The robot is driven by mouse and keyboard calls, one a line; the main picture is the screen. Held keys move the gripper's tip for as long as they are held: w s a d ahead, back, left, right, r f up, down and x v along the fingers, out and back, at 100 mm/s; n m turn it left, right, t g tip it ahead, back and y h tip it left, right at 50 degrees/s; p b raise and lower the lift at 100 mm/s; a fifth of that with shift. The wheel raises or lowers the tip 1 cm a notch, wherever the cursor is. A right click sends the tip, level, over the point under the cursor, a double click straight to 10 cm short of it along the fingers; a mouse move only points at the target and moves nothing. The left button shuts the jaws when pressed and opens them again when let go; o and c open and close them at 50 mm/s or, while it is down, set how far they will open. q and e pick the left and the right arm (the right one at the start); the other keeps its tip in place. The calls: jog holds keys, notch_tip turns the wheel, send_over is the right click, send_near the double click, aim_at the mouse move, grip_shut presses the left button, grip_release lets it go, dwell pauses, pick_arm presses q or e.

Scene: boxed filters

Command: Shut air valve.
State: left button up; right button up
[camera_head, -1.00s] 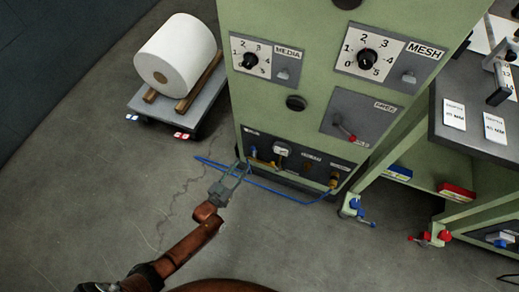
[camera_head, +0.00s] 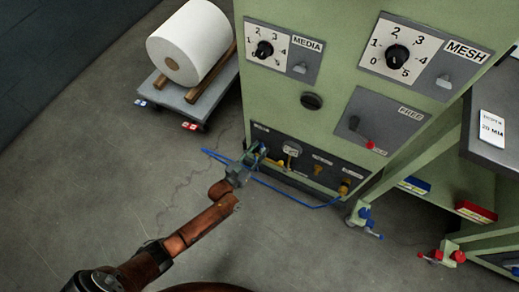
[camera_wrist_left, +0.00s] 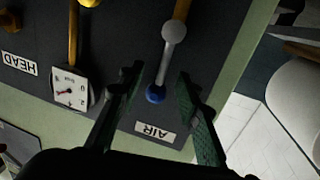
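The air valve shows in the left wrist view as a blue round part (camera_wrist_left: 155,95) with a short grey stem leading to a grey ball-shaped part (camera_wrist_left: 174,31). An upside-down AIR label (camera_wrist_left: 155,132) sits beside it on the dark panel. My left gripper (camera_wrist_left: 159,76) is open, with one finger on each side of the blue part and stem. Gaps show on both sides, and I cannot tell how deep the fingers reach. In the head view my left gripper (camera_head: 254,156) is at the left end of the machine's low dark panel (camera_head: 328,172) and partly hides the valve. My right gripper is not in view.
A blue hose (camera_head: 290,194) runs along the machine's foot. A white roll (camera_head: 190,42) rests on a low cart (camera_head: 190,103). The floor in front is clear.

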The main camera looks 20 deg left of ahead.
pick_arm(q)
grip_shut()
